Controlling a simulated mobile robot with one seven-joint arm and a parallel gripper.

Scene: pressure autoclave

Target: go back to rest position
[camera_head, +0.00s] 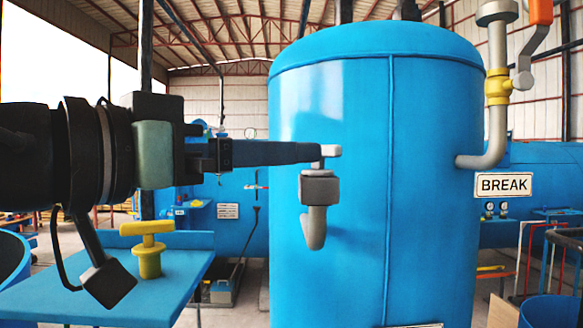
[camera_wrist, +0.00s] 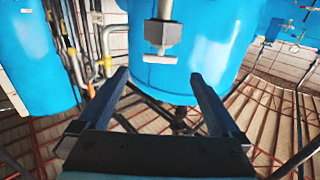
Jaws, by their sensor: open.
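My gripper (camera_head: 312,153) reaches in from the left in the head view, its fingers pointing right toward the blue autoclave tank (camera_head: 345,95). The fingertips overlap the small handle of a grey tap (camera_head: 318,188) on the tank's front; whether they touch it cannot be told from this view. In the wrist view my gripper (camera_wrist: 159,78) is open, with its two fingers wide apart and nothing between them. The tap (camera_wrist: 160,38) shows there just beyond the fingertips, roughly centred in the gap. The wrist picture looks upside down, with the roof at the bottom.
A blue table (camera_head: 95,295) with a yellow valve (camera_head: 148,250) stands below my arm. A grey pipe (camera_head: 497,130) with yellow and orange fittings runs beside the tank, above a BREAK sign (camera_head: 503,185). More blue tanks stand behind.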

